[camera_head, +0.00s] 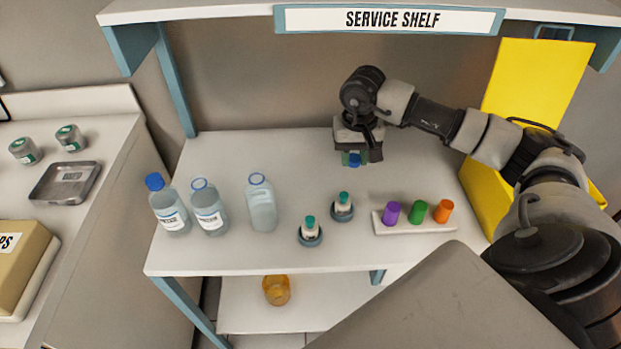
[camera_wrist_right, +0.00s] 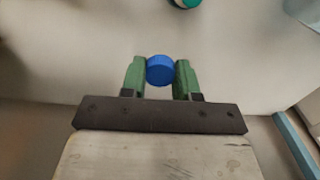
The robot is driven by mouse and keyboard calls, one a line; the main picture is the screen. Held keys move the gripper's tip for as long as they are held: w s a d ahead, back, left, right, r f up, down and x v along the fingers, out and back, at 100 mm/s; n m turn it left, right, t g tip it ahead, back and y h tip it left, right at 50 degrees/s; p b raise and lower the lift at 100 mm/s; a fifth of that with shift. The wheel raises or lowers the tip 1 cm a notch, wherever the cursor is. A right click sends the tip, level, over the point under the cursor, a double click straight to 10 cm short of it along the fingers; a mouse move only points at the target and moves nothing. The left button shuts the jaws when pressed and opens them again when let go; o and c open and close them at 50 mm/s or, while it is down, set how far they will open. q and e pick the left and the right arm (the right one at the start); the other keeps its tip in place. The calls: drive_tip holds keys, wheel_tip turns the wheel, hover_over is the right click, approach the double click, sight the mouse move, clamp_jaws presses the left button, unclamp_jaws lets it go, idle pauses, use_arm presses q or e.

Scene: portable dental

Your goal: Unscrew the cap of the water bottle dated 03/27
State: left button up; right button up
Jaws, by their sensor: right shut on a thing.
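Three clear water bottles stand upright on the left of the shelf top. The leftmost bottle (camera_head: 170,210) has a blue cap (camera_head: 155,182) on it. The middle bottle (camera_head: 208,208) and the right bottle (camera_head: 262,205) have open necks with a blue ring. The label dates are too small to read. My right gripper (camera_head: 354,160) is above the back of the shelf top, to the right of the bottles. Its green fingers (camera_wrist_right: 160,72) are shut on a loose blue cap (camera_wrist_right: 160,69). My left gripper is not in view.
Two small teal-topped vials (camera_head: 310,231) (camera_head: 343,206) stand in round holders. A white rack (camera_head: 405,228) holds purple, green and orange tubes. A yellow container (camera_head: 490,185) stands at the right. The shelf top (camera_head: 240,150) behind the bottles is clear.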

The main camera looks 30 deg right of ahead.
drive_tip(key=p, duration=0.2)
hover_over(310, 183)
wheel_tip(310, 183, down, 6)
wheel_tip(310, 183, down, 4)
drive_tip(key=shift+r, duration=0.1)
drive_tip(key=shift+f, duration=0.25)
drive_tip(key=o, duration=1)
drive_tip(key=shift+r, duration=0.15)
